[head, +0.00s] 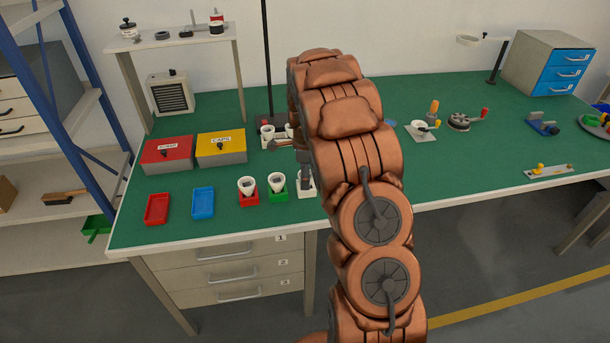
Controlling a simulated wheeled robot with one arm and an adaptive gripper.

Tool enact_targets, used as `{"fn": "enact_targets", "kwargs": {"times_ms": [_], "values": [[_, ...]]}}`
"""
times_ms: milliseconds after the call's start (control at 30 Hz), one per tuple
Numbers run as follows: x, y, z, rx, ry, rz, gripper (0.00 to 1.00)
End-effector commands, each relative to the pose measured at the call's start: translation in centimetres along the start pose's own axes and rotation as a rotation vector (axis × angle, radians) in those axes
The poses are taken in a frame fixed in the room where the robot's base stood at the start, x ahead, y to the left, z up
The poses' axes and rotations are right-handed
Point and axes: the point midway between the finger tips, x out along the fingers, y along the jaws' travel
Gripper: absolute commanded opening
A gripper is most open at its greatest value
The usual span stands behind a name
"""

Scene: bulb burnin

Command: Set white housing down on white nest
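The white nest (305,194) stands at the front of the green bench top, right of the green nest (279,194). My gripper (304,178) is low over the white nest, pointing down, and my arm covers much of it. Its fingertips are too small and hidden to tell whether it is open or shut. I cannot make out a white housing between the fingers or in the white nest. Two whitish cone-shaped housings stand upright, one in the red nest (249,199) and one in the green nest.
A red tray (157,208) and a blue tray (203,203) lie to the left. A red box (168,154) and a yellow box (221,147) stand behind them. Small white pieces (267,132) stand behind the nests. The bench right of my arm is largely clear near the front.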

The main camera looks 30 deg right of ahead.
Motion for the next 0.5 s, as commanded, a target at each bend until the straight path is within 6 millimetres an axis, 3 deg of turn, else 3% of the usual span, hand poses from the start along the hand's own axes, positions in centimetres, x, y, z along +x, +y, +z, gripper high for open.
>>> {"fn": "enact_targets", "kwargs": {"times_ms": [167,500], "values": [[-2.1,-0.1,0.0,0.0,0.0,-0.003,0.81],[-8.4,-0.1,0.0,0.0,0.0,-0.002,0.81]]}}
